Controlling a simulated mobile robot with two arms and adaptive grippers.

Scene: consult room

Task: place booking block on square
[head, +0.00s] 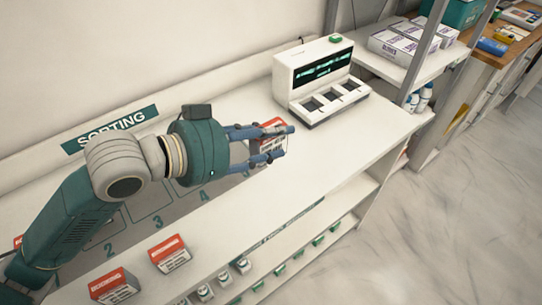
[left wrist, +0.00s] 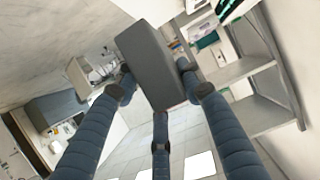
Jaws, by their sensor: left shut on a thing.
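My left gripper (head: 270,144) is shut on a red and white block (head: 271,134), which I take to be the booking block. It is held above the white counter (head: 300,155), partly hidden by the fingers. In the left wrist view the held block (left wrist: 150,62) shows a plain dark grey side between the fingers. Outlined squares (head: 150,201) with numbers such as 2, 3 and 4 are marked on the counter below and left of the gripper; my arm hides some of them. My right gripper is not in view.
Two red and white blocks (head: 170,253) (head: 113,286) stand near the counter's front edge. A white device with a green display (head: 318,75) stands at the back right. A "SORTING" sign (head: 112,128) is at the back. Clear counter lies right of the gripper.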

